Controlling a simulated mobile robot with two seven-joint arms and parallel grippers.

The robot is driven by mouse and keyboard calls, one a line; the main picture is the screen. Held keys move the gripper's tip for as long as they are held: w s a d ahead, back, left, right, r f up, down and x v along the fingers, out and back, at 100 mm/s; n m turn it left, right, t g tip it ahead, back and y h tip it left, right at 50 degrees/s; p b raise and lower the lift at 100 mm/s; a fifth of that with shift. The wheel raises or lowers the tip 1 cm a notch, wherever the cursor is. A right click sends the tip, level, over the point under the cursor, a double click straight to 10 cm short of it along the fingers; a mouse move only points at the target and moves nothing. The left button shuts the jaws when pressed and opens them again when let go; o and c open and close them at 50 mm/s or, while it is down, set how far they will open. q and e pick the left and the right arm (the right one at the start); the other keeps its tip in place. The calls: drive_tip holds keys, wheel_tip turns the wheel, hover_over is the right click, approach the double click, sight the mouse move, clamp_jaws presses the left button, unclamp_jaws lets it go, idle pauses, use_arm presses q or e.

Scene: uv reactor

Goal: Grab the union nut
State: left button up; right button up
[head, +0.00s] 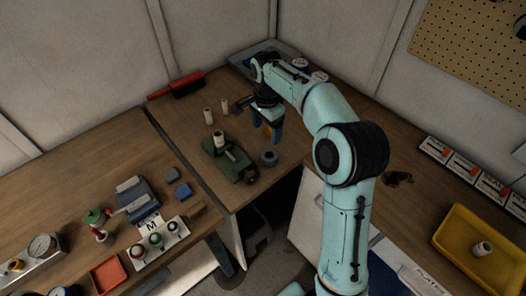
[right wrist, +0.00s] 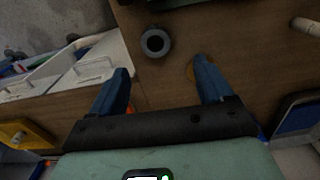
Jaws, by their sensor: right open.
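A dark grey ring with a round hole, which looks like the union nut (head: 268,158), lies on the wooden bench near its front corner, right of a green vise-like fixture (head: 228,160). In the right wrist view the nut (right wrist: 155,42) sits beyond the fingertips, roughly between their lines and clear of both. My right gripper (head: 272,128) points down behind the nut in the head view. Its blue fingers (right wrist: 163,70) are spread apart with nothing between them. My left gripper is out of view.
Pale cylinders (head: 209,116) stand left of my right gripper. A red-handled brush (head: 175,86) lies at the back. A yellow tray (head: 484,246) holding a pale cylinder is on the right bench. The bench edge drops away just in front of the nut.

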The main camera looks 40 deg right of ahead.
approach(270, 153)
drive_tip(key=shift+s+a+f+b, duration=0.4)
drive_tip(key=shift+s+a+f, duration=0.5)
drive_tip(key=shift+a+f, duration=0.1)
drive_tip(key=shift+w+f, duration=0.25)
drive_tip(key=shift+f, duration=0.2)
drive_tip(key=f, duration=0.4)
drive_tip(key=shift+d+f, duration=0.35)
drive_tip(key=shift+f, duration=0.05)
drive_tip(key=c, duration=1.1)
